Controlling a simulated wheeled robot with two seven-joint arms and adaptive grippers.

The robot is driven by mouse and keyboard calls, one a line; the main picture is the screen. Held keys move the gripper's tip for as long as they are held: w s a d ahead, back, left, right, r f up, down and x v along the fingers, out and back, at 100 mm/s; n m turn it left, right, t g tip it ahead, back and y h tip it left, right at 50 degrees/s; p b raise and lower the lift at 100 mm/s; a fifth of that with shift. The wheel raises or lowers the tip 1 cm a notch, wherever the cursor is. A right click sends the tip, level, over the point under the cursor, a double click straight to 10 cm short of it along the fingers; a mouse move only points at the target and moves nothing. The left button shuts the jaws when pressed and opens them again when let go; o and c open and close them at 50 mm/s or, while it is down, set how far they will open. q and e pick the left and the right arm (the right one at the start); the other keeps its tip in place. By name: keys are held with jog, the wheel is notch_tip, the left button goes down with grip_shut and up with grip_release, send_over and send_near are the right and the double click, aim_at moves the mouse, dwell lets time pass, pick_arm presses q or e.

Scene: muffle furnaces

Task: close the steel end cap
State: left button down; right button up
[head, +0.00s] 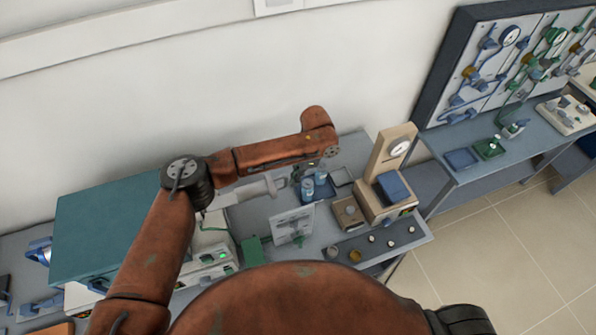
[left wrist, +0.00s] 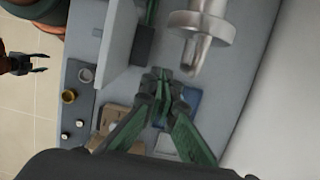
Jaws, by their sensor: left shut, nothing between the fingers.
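A round steel flanged piece with a narrower stub, which looks like the steel end cap (left wrist: 202,27), is at the top of the left wrist view. In the head view a pale tube (head: 243,193) with a flange at its right end lies beneath my left arm. Whether the cap sits fully against the tube cannot be told. My left gripper (left wrist: 161,76) has its green fingers together and empty, beside the stub and apart from it in the picture. My right gripper (left wrist: 40,62) shows at the left edge, fingers apart and empty.
A white upright panel (head: 292,226) stands in front of the tube. A beige gauge stand (head: 392,150) and a small beige box (head: 348,212) stand to the right. The wall is behind.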

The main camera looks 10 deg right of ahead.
pick_arm(q)
jog(key=a+f, duration=0.1)
jog(key=a+f+p, duration=0.1)
jog(key=a, duration=0.1)
jog(key=s+a+f+p, duration=0.1)
jog(key=shift+a+f, duration=0.15)
jog(key=shift+a, duration=0.1)
